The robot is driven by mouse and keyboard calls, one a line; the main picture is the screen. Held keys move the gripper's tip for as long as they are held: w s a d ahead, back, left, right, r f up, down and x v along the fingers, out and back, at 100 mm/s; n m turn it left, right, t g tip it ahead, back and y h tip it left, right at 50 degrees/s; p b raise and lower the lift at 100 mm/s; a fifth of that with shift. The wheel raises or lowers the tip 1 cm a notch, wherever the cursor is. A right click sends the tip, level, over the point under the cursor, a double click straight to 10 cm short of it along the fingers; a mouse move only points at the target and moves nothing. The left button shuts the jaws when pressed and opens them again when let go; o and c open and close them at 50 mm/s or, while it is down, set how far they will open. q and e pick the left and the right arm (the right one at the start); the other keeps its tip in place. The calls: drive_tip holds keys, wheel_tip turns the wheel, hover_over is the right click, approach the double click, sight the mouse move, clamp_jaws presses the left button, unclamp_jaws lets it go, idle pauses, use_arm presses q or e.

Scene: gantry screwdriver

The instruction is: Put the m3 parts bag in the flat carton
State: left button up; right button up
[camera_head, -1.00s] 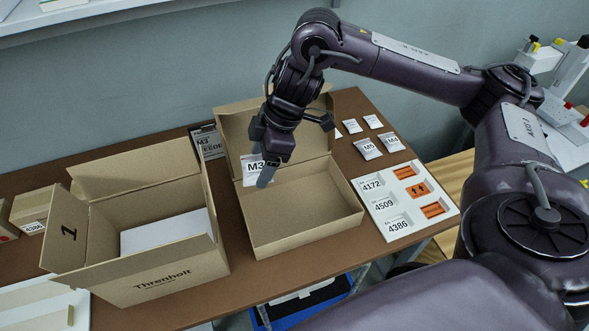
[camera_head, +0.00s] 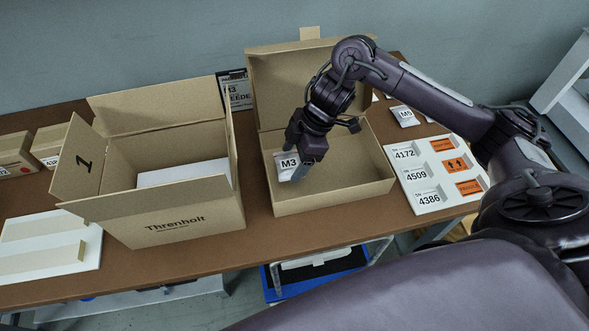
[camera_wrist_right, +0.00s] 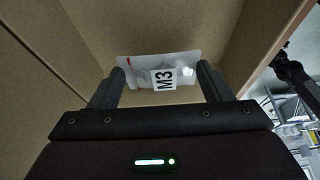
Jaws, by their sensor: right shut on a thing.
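The M3 parts bag (camera_head: 288,166) is a small clear and white bag with an "M3" label. My right gripper (camera_head: 301,172) is shut on it, over the left part of the open flat carton (camera_head: 331,200). In the right wrist view the bag (camera_wrist_right: 160,72) spans between the two fingertips of the gripper (camera_wrist_right: 160,80), with the carton's brown walls (camera_wrist_right: 225,50) around it. Whether the bag touches the carton floor I cannot tell. The carton's lid stands up at the back. My left gripper is not in view.
A larger open box (camera_head: 180,215) marked Threnholt stands left of the flat carton, with a white item inside. A white board with labels (camera_head: 432,175) lies to the right. An M5 bag (camera_head: 404,115) lies behind it. Small cartons (camera_head: 16,153) are far left.

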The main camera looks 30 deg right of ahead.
sight(294, 168)
drive_tip(key=shift+f+b, duration=0.6)
drive_tip(key=shift+f, duration=1.35)
drive_tip(key=shift+f, duration=0.1)
drive_tip(key=o, duration=1)
drive_tip(key=p+v, duration=0.3)
drive_tip(key=v, duration=0.9)
